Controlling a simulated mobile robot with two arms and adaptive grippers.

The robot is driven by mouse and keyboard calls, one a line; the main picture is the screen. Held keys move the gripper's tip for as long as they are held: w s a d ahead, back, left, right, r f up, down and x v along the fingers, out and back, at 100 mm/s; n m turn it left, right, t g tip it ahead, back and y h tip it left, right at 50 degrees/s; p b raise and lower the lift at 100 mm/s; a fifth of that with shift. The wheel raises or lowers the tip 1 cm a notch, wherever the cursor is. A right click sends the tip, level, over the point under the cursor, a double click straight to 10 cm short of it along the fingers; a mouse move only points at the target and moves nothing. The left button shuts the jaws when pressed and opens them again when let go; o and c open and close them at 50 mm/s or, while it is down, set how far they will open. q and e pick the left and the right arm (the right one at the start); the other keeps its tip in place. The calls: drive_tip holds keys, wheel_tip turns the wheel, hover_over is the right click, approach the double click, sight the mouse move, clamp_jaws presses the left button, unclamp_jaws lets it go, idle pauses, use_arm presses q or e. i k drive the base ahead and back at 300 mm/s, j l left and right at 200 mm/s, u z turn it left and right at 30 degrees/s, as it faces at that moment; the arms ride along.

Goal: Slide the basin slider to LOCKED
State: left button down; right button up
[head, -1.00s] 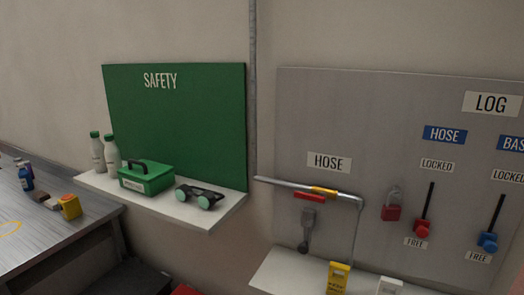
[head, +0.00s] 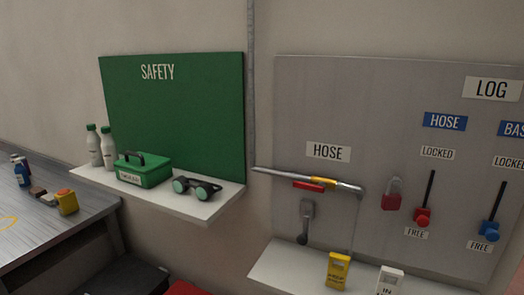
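The basin slider (head: 489,229) is a blue knob at the lower end of a dark vertical slot on the grey board, near the right edge of the head view. It sits just above a FREE label (head: 480,246). A LOCKED label (head: 509,162) is above the slot, cut off by the frame edge. The blue sign (head: 512,128) over it shows only "BAS". Neither of my grippers is in view.
A red slider (head: 422,216) under the HOSE sign (head: 445,121) sits at FREE, beside a red padlock (head: 391,200). A hose bar (head: 310,178) juts from the board.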

sight(489, 229)
drive_tip(key=l+z, duration=0.1)
drive_tip(key=z, duration=1.25)
drive_tip(key=k+l, duration=0.05)
